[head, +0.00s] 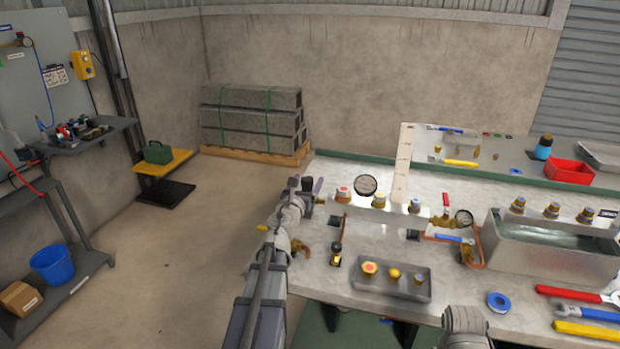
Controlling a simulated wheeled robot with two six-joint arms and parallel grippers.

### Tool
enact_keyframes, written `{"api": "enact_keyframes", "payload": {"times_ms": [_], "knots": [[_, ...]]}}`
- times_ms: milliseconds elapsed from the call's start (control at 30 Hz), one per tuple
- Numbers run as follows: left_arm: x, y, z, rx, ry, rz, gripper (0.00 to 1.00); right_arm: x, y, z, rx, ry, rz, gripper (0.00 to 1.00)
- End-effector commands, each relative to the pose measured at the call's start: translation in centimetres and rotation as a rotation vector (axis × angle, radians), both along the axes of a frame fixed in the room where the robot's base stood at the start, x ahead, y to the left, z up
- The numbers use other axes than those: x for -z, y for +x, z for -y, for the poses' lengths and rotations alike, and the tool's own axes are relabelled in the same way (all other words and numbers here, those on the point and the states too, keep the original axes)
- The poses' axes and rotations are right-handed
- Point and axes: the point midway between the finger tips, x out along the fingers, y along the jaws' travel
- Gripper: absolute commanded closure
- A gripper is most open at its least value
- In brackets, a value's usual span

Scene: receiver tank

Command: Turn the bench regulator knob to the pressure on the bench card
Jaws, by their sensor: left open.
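A metal manifold block (378,207) stands on the grey workbench (335,285). A round dial gauge (366,185) rises from it, its reading too small to make out. A knob with a reddish top (343,194) sits at the block's left end; I cannot tell for certain that it is the regulator knob. My left gripper (307,186) is open, just left of this knob and apart from it, with nothing visible between its fingers. My right gripper is out of view; only part of my right arm shows at the bottom.
A grey tray (378,290) with several fittings lies in front of the block. A second gauge (463,218) and a water tank (545,250) stand to the right. Wrenches (580,294) and blue tape (498,301) lie front right.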

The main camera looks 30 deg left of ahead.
Motion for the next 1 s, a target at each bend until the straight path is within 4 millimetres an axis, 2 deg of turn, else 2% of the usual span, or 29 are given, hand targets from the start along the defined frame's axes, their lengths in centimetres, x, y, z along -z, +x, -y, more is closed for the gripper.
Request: {"api": "enact_keyframes", "payload": {"times_ms": [33,200,467,1000], "knots": [[0.0,1.2,-0.3,0.0,0.0,0.0,0.22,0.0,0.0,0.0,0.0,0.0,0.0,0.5],[0.0,2.8,-0.7,-0.001,0.0,0.0,0.22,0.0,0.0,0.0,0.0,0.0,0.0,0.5],[0.0,2.8,-0.7,-0.001,0.0,0.0,0.22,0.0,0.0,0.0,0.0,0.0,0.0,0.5],[0.0,2.8,-0.7,-0.001,0.0,0.0,0.81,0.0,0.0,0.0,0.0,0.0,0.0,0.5]]}}
